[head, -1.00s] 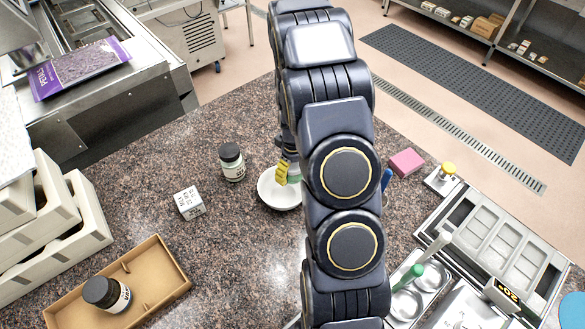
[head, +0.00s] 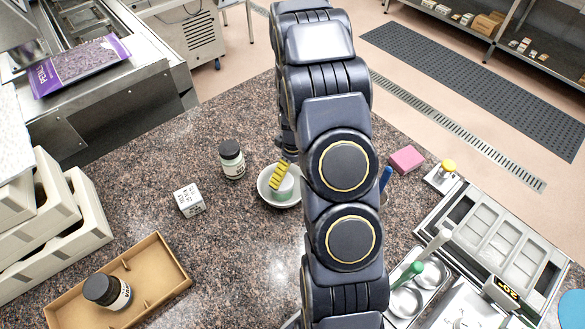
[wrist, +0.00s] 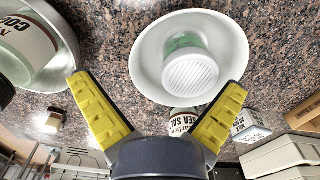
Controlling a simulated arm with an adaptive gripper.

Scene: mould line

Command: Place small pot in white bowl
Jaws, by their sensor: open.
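The small pot (head: 285,188), pale green with a white ridged lid, sits inside the white bowl (head: 265,196) on the speckled counter. In the wrist view the pot (wrist: 190,72) shows lid towards me, within the rim of the bowl (wrist: 147,68), nearer one side than centred. My gripper (wrist: 157,86) is open, with its yellow fingers spread wide and nothing between them; it is apart from the pot. In the head view one yellow finger of my gripper (head: 281,176) shows just above the pot, and my arm hides the rest.
A dark-lidded jar (head: 231,160) and a white cube (head: 189,200) stand left of the bowl. A cardboard tray (head: 165,262) holds another jar (head: 107,293). A pink block (head: 406,159) lies to the right.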

